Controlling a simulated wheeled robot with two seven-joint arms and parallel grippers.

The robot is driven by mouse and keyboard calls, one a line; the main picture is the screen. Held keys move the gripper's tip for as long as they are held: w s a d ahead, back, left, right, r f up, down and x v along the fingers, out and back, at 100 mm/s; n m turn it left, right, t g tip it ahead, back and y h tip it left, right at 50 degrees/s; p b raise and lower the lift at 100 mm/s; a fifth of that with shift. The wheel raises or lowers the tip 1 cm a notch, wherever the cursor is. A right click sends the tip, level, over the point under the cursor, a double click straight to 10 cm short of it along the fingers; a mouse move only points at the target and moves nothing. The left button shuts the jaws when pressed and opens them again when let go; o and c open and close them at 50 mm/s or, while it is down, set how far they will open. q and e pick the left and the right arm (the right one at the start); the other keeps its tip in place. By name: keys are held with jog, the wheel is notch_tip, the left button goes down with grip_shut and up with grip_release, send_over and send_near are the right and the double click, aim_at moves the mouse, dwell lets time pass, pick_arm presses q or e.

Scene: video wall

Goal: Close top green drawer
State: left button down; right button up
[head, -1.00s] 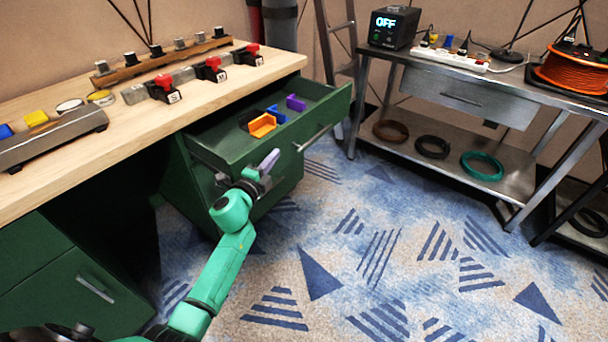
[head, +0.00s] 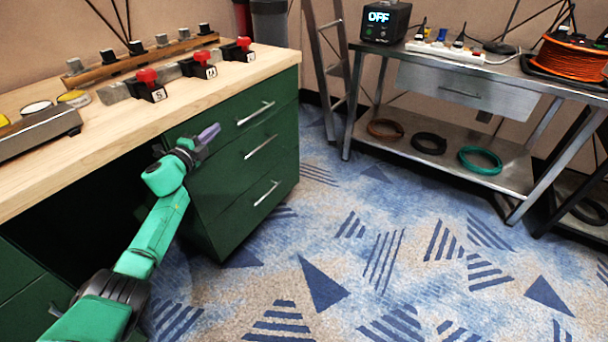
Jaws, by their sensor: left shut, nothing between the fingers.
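The top green drawer (head: 243,118) sits flush in the green cabinet under the wooden workbench. Its silver handle (head: 255,113) shows on the front, above two more shut drawers. My left gripper (head: 209,133) is at the left part of the top drawer front, close to it, left of the handle. Its fingers are shut with nothing between them. I cannot tell whether the fingertips touch the drawer front. My right gripper is not in view.
The wooden workbench (head: 110,125) carries red-topped switches (head: 203,58) and a wooden rail of knobs. A metal table (head: 470,95) with cables and a ladder (head: 327,60) stand to the right. The patterned carpet between is clear.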

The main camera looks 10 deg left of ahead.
pick_arm(q)
jog(key=shift+w+a+r, duration=0.15)
jog(key=shift+a, duration=0.25)
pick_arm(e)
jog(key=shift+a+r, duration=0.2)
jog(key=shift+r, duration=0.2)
